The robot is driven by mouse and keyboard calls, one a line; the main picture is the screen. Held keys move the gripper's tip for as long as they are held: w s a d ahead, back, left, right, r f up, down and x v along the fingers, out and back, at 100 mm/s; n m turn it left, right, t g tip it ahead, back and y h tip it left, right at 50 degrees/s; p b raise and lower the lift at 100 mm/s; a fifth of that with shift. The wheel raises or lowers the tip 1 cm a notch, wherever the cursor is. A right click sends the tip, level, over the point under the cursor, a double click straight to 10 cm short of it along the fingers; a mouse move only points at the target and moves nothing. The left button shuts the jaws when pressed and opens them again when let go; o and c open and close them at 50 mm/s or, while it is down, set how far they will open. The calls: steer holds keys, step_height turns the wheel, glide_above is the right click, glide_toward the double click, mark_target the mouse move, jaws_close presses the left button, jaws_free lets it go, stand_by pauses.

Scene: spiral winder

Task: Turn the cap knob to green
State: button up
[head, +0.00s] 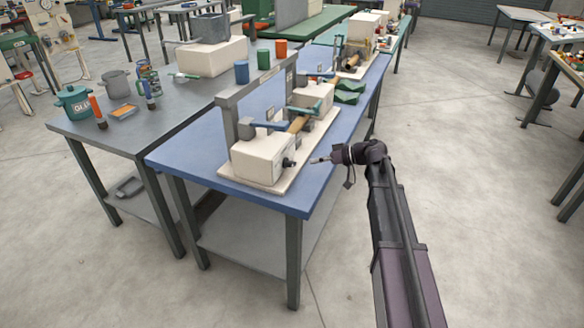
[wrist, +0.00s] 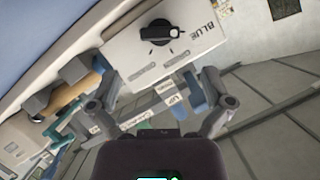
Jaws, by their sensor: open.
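The black cap knob (wrist: 160,32) sits on the face of a cream box (wrist: 205,55) in the wrist view, beside the printed word BLUE. It has a raised bar across it with a small light mark at its right end. I cannot read a green label. In the head view the knob (head: 289,162) is small on the near end of the winder's cream box (head: 262,158). My gripper (wrist: 160,108) is open and empty, apart from the knob, which lies beyond the fingertips.
The winder stands on a blue-topped table (head: 190,152), with a grey frame (head: 228,115) and a wooden roller (head: 298,124). Green pieces (head: 348,92) lie behind. A grey table (head: 130,125) with cups and a teal pot (head: 75,102) adjoins at left.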

mark_target(294, 164)
steer(key=b+x, duration=0.2)
steer(key=x, duration=0.6)
steer(key=shift+a+f, duration=0.1)
steer(key=shift+a, duration=0.15)
steer(key=c, duration=1.1)
